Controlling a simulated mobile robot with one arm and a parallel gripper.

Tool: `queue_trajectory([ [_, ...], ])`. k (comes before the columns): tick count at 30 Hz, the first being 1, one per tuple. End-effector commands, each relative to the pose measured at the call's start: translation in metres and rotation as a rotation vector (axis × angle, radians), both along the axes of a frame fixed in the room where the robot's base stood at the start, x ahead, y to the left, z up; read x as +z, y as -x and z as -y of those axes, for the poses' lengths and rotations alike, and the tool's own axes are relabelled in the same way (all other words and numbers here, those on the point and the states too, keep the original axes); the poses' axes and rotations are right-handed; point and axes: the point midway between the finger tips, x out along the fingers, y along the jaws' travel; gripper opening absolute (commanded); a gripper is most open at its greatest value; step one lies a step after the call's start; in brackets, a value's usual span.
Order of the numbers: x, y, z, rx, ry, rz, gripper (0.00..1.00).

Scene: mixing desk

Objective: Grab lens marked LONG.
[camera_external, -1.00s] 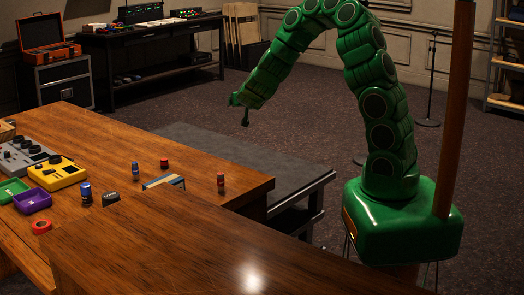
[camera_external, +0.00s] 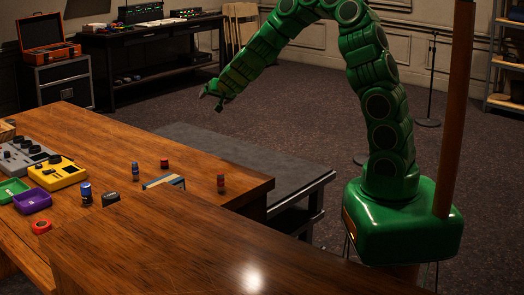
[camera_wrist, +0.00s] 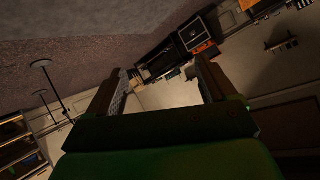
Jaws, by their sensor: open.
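Several small cylinders that may be lenses stand on the wooden desk (camera_external: 110,145): a blue one (camera_external: 86,193), a blue and red one (camera_external: 135,171), a red one (camera_external: 164,163) and a red and dark one (camera_external: 220,184) near the right end. Their markings are too small to read, so I cannot tell which is marked LONG. My gripper (camera_external: 211,97) is raised in the air beyond the desk, apart from all of them. In the wrist view my gripper (camera_wrist: 160,78) has its fingers spread with nothing between them; no cylinder shows there.
A small dark block (camera_external: 110,199), a flat box (camera_external: 164,182) and a red ring (camera_external: 42,227) lie on the desk. A grey platform (camera_external: 225,153) borders the desk.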

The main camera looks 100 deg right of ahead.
Motion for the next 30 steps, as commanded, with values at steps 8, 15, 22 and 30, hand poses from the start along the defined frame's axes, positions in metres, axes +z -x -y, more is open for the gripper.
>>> queue_trajectory([
  [8,-0.022,-0.102,-0.065,0.081,-0.337,0.254,0.84],
  [15,-0.029,-0.181,-0.145,0.129,-0.692,0.414,0.84],
  [22,-0.027,-0.237,-0.233,0.15,-1.052,0.475,0.84],
  [30,-0.01,-0.276,-0.342,0.138,-1.468,0.422,0.84],
])
